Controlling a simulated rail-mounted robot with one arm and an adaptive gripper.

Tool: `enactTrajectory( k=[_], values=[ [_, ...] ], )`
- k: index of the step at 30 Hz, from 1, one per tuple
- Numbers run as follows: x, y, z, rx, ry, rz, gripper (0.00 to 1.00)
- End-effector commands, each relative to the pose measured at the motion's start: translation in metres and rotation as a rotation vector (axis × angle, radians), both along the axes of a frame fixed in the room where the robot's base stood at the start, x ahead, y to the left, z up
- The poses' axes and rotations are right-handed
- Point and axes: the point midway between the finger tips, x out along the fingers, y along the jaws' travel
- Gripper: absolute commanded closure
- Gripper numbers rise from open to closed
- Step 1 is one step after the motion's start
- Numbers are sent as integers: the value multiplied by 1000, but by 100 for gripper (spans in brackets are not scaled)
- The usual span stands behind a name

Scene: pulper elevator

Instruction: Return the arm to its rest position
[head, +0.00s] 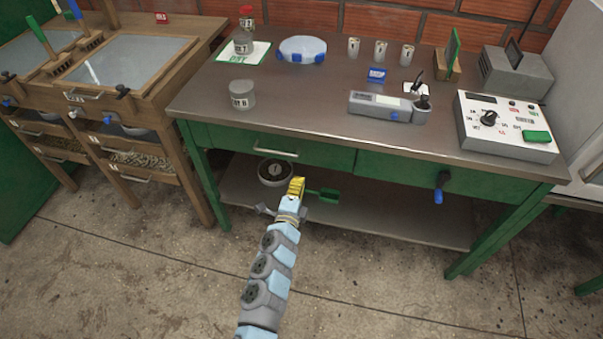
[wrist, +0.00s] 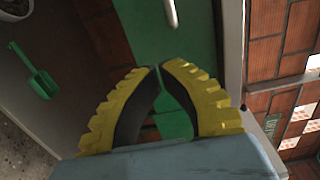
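My arm reaches up from the bottom of the head view, with light blue and grey links. My gripper (head: 297,185) has yellow ribbed fingers and is in front of the green-framed workbench, near the left drawer (head: 265,148). In the wrist view the two fingertips (wrist: 160,70) come together with only a thin gap. The gripper is shut and nothing shows between the fingers. The drawer handle (wrist: 172,13) is beyond the fingertips in that view.
A green scoop (head: 325,194) and a round bowl-like item (head: 274,173) are on the lower shelf (head: 400,227). The steel benchtop (head: 310,100) holds a jar, cups and instruments. A wooden unit (head: 120,80) stands left. The concrete floor in front is clear.

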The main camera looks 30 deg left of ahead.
Motion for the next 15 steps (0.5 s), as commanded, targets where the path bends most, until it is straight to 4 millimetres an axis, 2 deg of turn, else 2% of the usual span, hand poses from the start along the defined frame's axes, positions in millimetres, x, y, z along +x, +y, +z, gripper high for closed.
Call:
enactTrajectory(
  k=[6,15],
  values=[
    [-22,-5,1,0,-1,-1,100],
    [-34,-8,0,-1,0,-1,100]
  ],
)
